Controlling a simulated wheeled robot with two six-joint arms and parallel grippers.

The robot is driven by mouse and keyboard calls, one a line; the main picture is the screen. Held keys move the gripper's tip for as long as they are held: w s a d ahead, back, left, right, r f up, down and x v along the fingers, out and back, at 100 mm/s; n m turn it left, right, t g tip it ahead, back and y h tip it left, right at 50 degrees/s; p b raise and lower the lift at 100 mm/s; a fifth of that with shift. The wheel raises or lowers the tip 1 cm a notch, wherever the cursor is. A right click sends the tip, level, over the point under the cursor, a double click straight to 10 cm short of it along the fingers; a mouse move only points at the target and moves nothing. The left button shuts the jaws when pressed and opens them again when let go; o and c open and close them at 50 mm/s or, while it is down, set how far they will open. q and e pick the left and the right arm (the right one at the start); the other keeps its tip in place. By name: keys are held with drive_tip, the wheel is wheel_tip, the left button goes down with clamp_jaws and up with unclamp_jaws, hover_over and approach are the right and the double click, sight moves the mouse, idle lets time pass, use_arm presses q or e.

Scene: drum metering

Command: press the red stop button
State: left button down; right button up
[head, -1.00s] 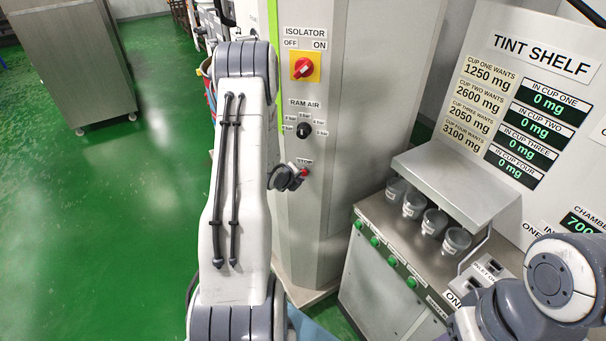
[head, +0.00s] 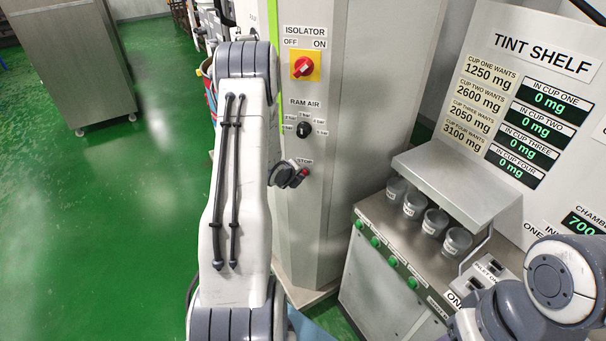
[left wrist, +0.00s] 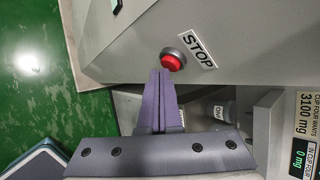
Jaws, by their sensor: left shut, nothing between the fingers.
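The red stop button (head: 305,172) sits on the grey cabinet face under its STOP label, partly hidden by my left gripper in the head view. In the left wrist view the round red button (left wrist: 173,60) shows in a dark collar beside the STOP label (left wrist: 198,50). My left gripper (head: 297,177) is shut and empty. In the left wrist view its fingertips (left wrist: 162,73) appear just below and left of the button. I cannot tell whether they touch it. My right arm shows at the lower right, but its gripper is out of view.
Above the button are the ram air knob (head: 304,130) and the red isolator switch (head: 303,67). To the right, a bench (head: 385,275) with green buttons carries several clear cups (head: 435,222) under a metal hood (head: 455,185). The green floor at left is open.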

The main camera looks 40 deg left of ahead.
use_arm(q)
drive_tip(key=shift+w+a, duration=0.15)
drive_tip(key=shift+w, duration=0.15)
idle(0.4)
drive_tip(key=shift+s, duration=0.1)
drive_tip(key=shift+s+d+b, duration=0.35)
drive_tip(key=shift+s+b, duration=0.3)
drive_tip(key=shift+s, duration=0.05)
drive_tip(key=s, duration=0.1)
drive_tip(key=s+d+b, duration=0.1)
drive_tip(key=s, duration=0.1)
drive_tip(key=s+d+b, duration=0.1)
drive_tip(key=shift+s, duration=0.3)
